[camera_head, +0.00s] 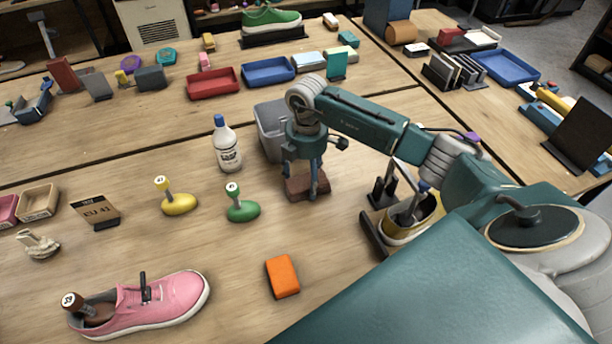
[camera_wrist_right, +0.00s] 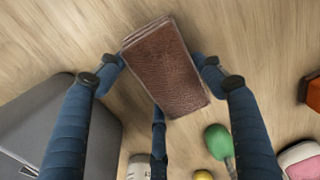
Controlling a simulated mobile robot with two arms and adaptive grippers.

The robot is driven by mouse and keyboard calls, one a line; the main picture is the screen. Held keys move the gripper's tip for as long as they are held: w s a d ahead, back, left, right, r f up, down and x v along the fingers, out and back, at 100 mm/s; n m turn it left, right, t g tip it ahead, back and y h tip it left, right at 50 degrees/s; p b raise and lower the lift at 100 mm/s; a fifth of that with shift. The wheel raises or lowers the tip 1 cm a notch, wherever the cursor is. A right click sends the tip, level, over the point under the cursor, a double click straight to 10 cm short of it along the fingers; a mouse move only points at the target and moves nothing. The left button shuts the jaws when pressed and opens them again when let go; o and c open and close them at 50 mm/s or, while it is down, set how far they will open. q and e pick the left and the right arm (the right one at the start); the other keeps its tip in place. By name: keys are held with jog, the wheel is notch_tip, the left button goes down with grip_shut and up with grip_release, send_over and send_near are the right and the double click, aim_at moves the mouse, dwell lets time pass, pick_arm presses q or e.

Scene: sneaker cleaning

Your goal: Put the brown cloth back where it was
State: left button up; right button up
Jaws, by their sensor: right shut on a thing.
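The brown cloth (camera_head: 298,190) is a folded reddish-brown block low over the wooden table, right of the green-based tool. My right gripper (camera_head: 312,186) points down and is shut on it. In the right wrist view the cloth (camera_wrist_right: 166,68) sits between the blue fingers of the gripper (camera_wrist_right: 165,75). I cannot tell whether its underside touches the table. My left gripper is not in view.
A grey bin (camera_head: 270,130) stands just behind the gripper, beside a white bottle (camera_head: 227,146). Green (camera_head: 243,210) and yellow (camera_head: 179,203) tools stand left. An orange block (camera_head: 282,276) and pink sneaker (camera_head: 160,304) lie in front. A brush holder (camera_head: 408,225) stands right.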

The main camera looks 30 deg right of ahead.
aim_at(306, 177)
jog(key=shift+f, duration=0.2)
jog(key=o, duration=1)
jog(key=shift+r, duration=0.15)
jog(key=shift+r+b, duration=1.6)
jog(key=shift+r, duration=4.45)
